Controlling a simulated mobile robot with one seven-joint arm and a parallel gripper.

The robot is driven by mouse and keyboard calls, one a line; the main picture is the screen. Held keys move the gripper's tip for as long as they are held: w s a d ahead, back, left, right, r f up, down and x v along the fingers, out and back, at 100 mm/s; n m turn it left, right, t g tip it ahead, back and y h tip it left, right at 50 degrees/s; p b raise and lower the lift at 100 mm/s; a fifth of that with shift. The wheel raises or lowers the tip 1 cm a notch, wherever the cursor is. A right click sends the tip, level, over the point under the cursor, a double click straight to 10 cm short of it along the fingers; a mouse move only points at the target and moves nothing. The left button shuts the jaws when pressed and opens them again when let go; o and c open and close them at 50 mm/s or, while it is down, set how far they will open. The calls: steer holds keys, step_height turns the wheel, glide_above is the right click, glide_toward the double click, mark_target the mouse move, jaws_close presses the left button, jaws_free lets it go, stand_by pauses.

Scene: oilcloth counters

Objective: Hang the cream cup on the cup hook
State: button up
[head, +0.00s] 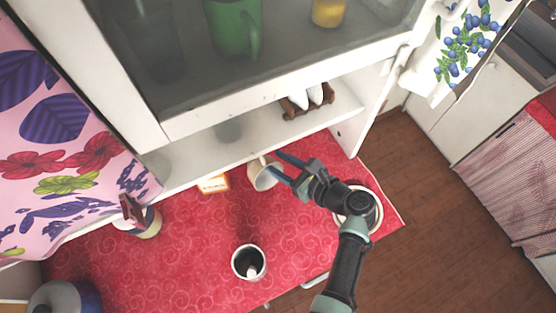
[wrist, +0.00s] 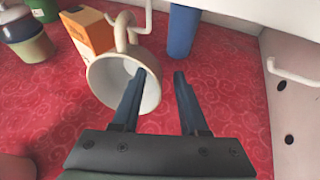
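The cream cup (head: 260,178) is below the front edge of the cabinet's lower shelf. In the wrist view the cup (wrist: 104,78) is tilted with its mouth towards me. Its handle is at the top and appears looped around a white cup hook (wrist: 147,14); the exact contact is unclear. My gripper (head: 275,161) is open at the cup's right side. In the wrist view my gripper (wrist: 159,72) has its left finger across the cup's mouth and its right finger outside the rim, with a clear gap between them.
A second white hook (wrist: 295,73) is on the side panel at right. An orange-and-white box (head: 213,184) stands left of the cup. A dark-filled cup (head: 248,262) stands on the red cloth in front. A blue object (wrist: 183,32) stands behind my fingers.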

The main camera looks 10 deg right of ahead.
stand_by(0.4)
steer(key=b+v, duration=0.2)
steer(key=v, duration=1.1)
